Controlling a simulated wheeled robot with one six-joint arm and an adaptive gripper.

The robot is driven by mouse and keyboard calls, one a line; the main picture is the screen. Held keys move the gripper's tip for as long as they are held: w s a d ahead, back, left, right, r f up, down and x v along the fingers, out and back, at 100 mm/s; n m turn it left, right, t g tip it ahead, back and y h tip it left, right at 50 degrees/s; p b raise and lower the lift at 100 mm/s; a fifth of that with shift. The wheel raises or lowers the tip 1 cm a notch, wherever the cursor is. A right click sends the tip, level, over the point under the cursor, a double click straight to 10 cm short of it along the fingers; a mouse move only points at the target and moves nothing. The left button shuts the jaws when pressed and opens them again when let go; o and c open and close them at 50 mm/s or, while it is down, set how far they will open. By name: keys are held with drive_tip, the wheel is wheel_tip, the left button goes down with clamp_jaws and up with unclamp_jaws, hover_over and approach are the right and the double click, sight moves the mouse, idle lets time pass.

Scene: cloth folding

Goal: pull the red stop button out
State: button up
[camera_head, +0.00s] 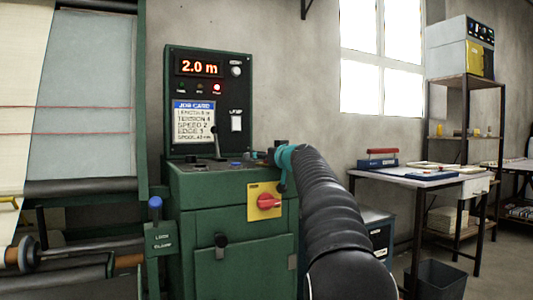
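A red knob (268,201) sits on a yellow plate (255,214) on the front of the green machine cabinet (231,212). From this view I cannot tell whether the knob is pressed in or out. My arm, in a black ribbed sleeve, reaches in from the lower right and ends in a teal part near the cabinet's top right edge. My gripper (277,158) is at that end, above and slightly right of the knob, and apart from it. Its fingers are not clear, and the sleeve hides part of the cabinet's right side.
An upright panel (208,103) shows "2.0 m", a lit red lamp (217,88) and a job card (194,121). A lever (215,143) and small buttons are on the cabinet top. A blue-topped clamp lever (155,205) stands left. A table (420,178) and bin (440,279) are right.

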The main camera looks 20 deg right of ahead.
clamp_jaws()
drive_tip(key=shift+r, duration=0.7)
unclamp_jaws()
drive_tip(key=shift+s, duration=0.15)
drive_tip(key=s, duration=1.1)
drive_tip(key=shift+s+d, duration=0.25)
drive_tip(key=shift+s, duration=0.15)
drive_tip(key=shift+a, duration=0.1)
